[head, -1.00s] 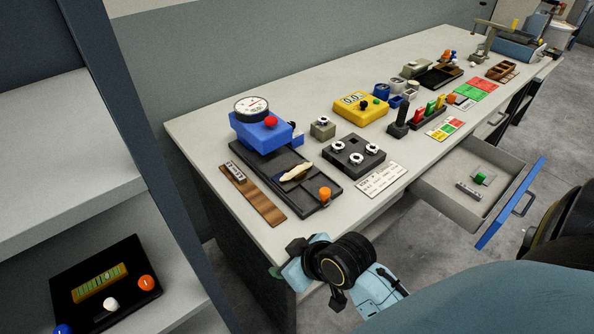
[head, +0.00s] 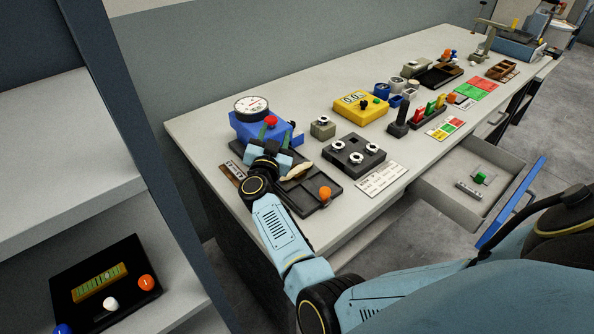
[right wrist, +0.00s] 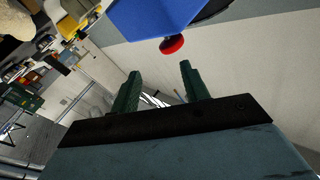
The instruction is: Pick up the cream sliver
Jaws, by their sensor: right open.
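The cream sliver (head: 297,172) lies on a dark compartmented tray (head: 327,172) at the near left of the bench. My right gripper (head: 275,134) is over the tray's left part, to the left of and beyond the sliver, in front of the blue gauge device (head: 246,130). Its green fingers are apart with nothing between them, as the right wrist view (right wrist: 160,80) shows. A cream lump (right wrist: 14,20) at that view's top left corner looks like the sliver, clear of the fingers. My left gripper is not in view.
The device's red knob (head: 271,121) is close to my fingers. An orange knob (head: 325,193) stands at the tray's near end. A dark block with white knobs (head: 354,155) stands right of the tray. An open drawer (head: 452,200) juts out at the right.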

